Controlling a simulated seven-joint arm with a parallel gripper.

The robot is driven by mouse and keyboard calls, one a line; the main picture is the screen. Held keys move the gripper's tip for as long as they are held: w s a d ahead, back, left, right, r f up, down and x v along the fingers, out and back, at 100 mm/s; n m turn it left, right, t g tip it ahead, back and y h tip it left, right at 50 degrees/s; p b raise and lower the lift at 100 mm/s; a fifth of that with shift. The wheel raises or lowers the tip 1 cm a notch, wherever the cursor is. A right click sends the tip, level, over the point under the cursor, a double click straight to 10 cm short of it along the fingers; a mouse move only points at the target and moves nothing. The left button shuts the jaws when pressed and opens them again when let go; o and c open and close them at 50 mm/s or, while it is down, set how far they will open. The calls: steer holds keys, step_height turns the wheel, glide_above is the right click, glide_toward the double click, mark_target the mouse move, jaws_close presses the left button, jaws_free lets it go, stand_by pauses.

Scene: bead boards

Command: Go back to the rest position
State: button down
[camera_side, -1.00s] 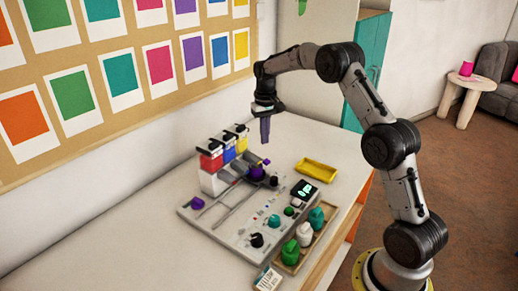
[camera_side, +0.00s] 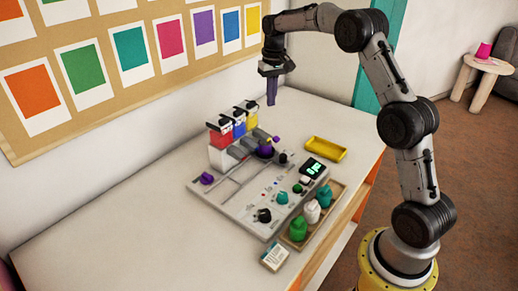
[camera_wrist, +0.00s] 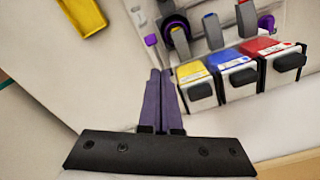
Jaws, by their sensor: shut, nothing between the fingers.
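My gripper (camera_side: 271,92) hangs above the back part of the white table (camera_side: 130,214), its purple fingers pointing down. In the wrist view my gripper (camera_wrist: 160,75) has its two fingers side by side, shut with nothing between them. The grey bead board (camera_side: 243,207) lies on the table below and in front of it. Red, blue and yellow dispensers stand at the board's back left; in the wrist view the yellow one (camera_wrist: 194,77), blue one (camera_wrist: 232,72) and red one (camera_wrist: 270,53) are right of the fingers, apart from them.
A yellow tray (camera_side: 326,149) lies right of the board. A wooden tray (camera_side: 318,225) holds green, white and teal bottles at the table's right edge. A small labelled card or box (camera_side: 274,257) is in front. The table's left part is clear.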

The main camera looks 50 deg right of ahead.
steer(key=s+a+r+n+t, duration=0.15)
steer(key=s+a+r, duration=0.25)
steer(key=a+r, duration=0.55)
steer(key=s+a+r+n+t, duration=0.1)
steer(key=s+a+r, duration=0.25)
steer(key=s, duration=0.25)
steer(key=s+a+r+n+t, duration=0.1)
steer(key=s+a+r, duration=0.1)
steer(key=s+r, duration=0.3)
steer(key=s+a+f+n, duration=0.1)
steer(key=s+a+f, duration=0.1)
steer(key=s+f, duration=0.3)
steer(key=s+a+f+n+t, duration=0.1)
steer(key=s+a+f, duration=0.2)
steer(key=s, duration=1)
step_height(320, 180, down, 4)
steer(key=shift+s+r, duration=0.2)
steer(key=shift+s, duration=0.05)
steer(key=shift+t, duration=0.25)
